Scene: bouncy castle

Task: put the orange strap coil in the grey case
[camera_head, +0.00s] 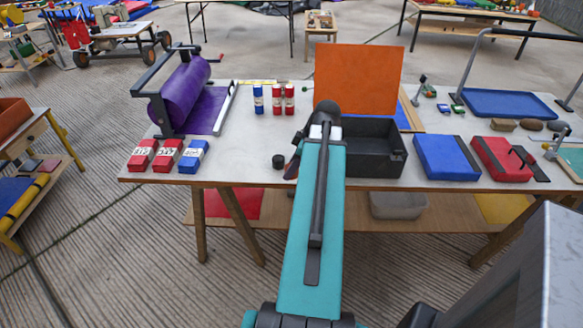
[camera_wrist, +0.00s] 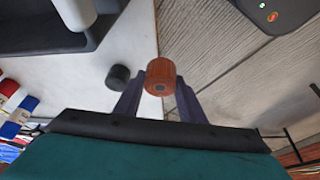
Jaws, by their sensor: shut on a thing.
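The orange strap coil (camera_wrist: 158,73) shows in the wrist view as a short brownish-orange roll. My gripper (camera_wrist: 160,88) is shut on it, with one dark finger on each side. In the head view my arm mostly hides the gripper (camera_head: 293,164), left of the case. The grey case (camera_head: 385,162) is a dark open box on the table, just right of my arm. Its near corner and wall show at upper left in the wrist view (camera_wrist: 100,30).
A small black cylinder (camera_head: 278,161) stands on the table close to my gripper. An orange panel (camera_head: 360,78) stands upright behind the case. A blue box (camera_head: 446,158) sits right of the case.

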